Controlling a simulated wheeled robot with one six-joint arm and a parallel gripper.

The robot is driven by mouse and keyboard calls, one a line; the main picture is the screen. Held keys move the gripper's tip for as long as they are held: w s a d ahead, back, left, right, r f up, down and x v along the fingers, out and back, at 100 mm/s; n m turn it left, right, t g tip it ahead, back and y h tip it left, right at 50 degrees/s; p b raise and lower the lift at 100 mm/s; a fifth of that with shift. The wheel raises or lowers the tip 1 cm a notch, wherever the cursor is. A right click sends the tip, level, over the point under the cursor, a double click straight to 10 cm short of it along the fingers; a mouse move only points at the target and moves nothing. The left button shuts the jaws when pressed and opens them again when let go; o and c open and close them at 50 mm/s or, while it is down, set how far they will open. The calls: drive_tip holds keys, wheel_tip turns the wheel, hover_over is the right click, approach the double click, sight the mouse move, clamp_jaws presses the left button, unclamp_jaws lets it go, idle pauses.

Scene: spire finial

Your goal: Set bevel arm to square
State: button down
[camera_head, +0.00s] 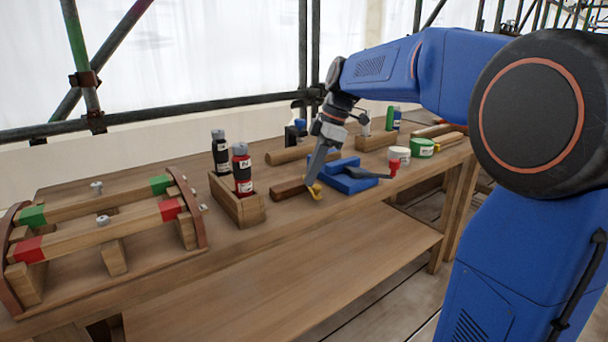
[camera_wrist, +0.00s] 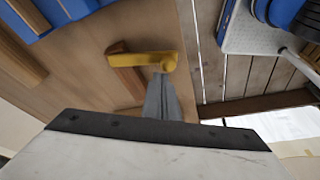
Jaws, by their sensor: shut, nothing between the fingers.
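The bevel lies on the workbench near its front edge. Its reddish-brown wooden stock (camera_head: 290,189) shows in the head view, and the stock (camera_wrist: 127,80) also shows in the wrist view. Its yellow arm (camera_wrist: 140,62) crosses the stock near one end in the wrist view; the arm (camera_head: 316,192) is small in the head view. The arm looks roughly crosswise to the stock; I cannot tell the exact angle. My gripper (camera_wrist: 161,74) is shut and empty, pointing down. Its tips are at the lower side of the yellow arm's right end, by the bench edge; contact is unclear.
A blue vise (camera_head: 350,177) with a dark handle stands just right of the bevel. A wooden box (camera_head: 238,208) with labelled bottles is on its left. A wooden frame (camera_head: 105,230) with red and green blocks fills the left end. White (camera_head: 400,154) and green jars stand farther right.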

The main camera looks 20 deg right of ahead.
drive_tip(key=shift+d+n, duration=0.45)
drive_tip(key=shift+n, duration=0.05)
drive_tip(key=shift+d, duration=0.45)
drive_tip(key=shift+w, duration=0.1)
